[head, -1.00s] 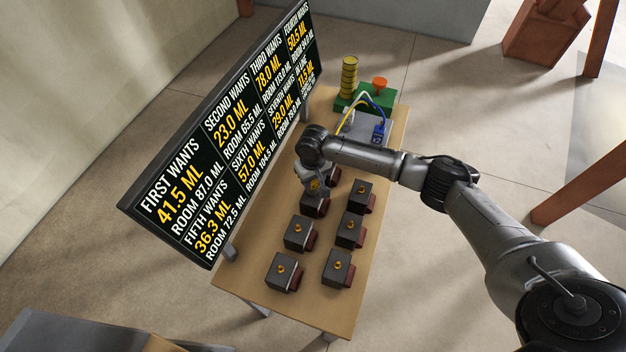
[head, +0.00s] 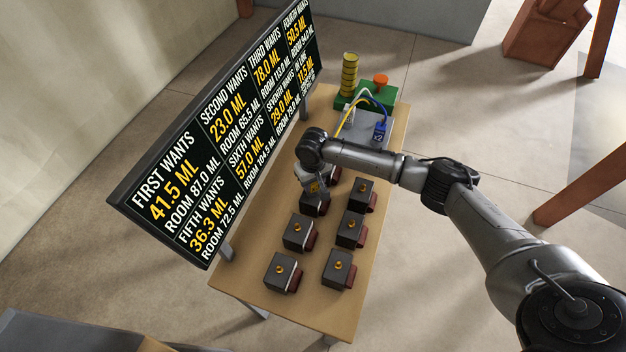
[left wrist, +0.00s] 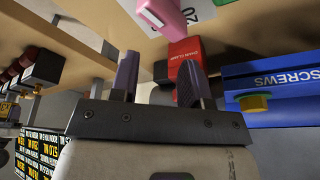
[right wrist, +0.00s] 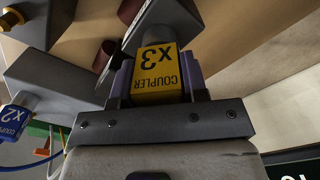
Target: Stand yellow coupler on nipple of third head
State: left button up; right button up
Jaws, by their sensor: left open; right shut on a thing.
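The yellow coupler (right wrist: 157,75), a block marked x3, is between the fingers of my right gripper (right wrist: 158,80), which is shut on it. In the head view my right gripper (head: 316,187) hangs over the far part of the left row of dark heads, and the coupler there is mostly hidden by it. A dark head (head: 314,206) is right below or beside it. I cannot tell whether the coupler touches a nipple. Other heads show brass nipples, such as the one on the near-left head (head: 279,270). My left gripper (left wrist: 158,80) is open and empty.
A blue x2 coupler (head: 380,131) with cables stands near the green base (head: 352,103). A big display board (head: 222,140) runs along the table's left side. The left wrist view shows a red box (left wrist: 189,50), a blue screws bin (left wrist: 285,95) and a pink object (left wrist: 163,15).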

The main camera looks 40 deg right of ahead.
jog(key=o, duration=1)
notch_tip(320, 180, up, 14)
jog(key=p, duration=0.1)
jog(key=shift+f, duration=0.15)
